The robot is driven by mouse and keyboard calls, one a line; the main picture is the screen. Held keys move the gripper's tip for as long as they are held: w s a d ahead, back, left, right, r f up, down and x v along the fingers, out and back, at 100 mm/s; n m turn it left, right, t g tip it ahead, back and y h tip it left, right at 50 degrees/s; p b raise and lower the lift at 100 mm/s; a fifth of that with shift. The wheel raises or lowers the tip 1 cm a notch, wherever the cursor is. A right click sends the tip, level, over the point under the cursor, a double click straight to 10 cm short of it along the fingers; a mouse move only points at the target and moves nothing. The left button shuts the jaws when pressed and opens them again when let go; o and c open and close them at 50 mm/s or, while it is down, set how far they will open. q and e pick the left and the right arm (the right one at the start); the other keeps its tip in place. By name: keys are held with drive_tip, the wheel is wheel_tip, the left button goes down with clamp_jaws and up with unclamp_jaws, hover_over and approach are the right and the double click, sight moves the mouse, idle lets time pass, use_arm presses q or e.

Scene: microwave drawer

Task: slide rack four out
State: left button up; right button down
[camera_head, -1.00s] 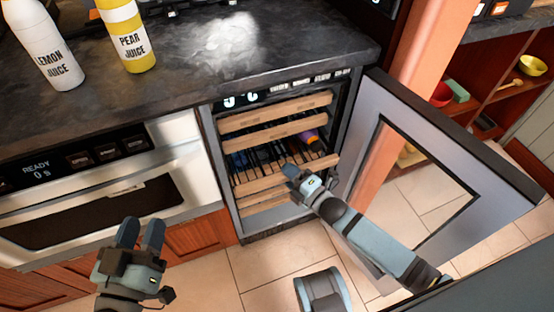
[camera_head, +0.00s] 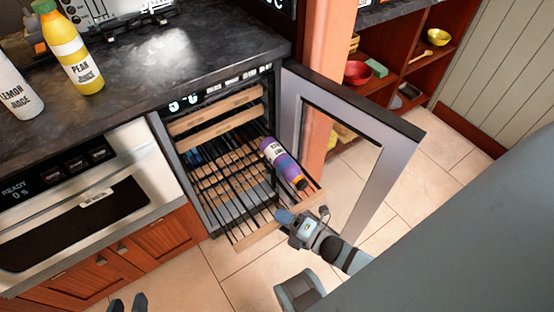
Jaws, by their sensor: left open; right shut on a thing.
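The wine fridge (camera_head: 168,150) stands open under the counter. One wire rack with a wooden front bar (camera_head: 256,236) is slid well out of it. A purple bottle (camera_head: 284,164) lies on this rack at its right side. My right gripper (camera_head: 284,217) is shut on the wooden front bar, near its middle. Other racks with wooden fronts (camera_head: 215,98) stay inside above it; the lower ones are partly hidden, so I cannot tell this rack's number. My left gripper (camera_head: 128,303) is open and empty at the bottom edge, mostly cut off.
The fridge door (camera_head: 388,170) is swung open to the right, beside the rack. An oven (camera_head: 90,200) is at the left. Pear juice (camera_head: 75,55) and lemon juice (camera_head: 18,92) bottles stand on the counter. The tiled floor (camera_head: 240,280) in front is clear.

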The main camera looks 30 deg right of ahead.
drive_tip(key=shift+s, duration=0.8)
drive_tip(key=c, duration=0.7)
unclamp_jaws()
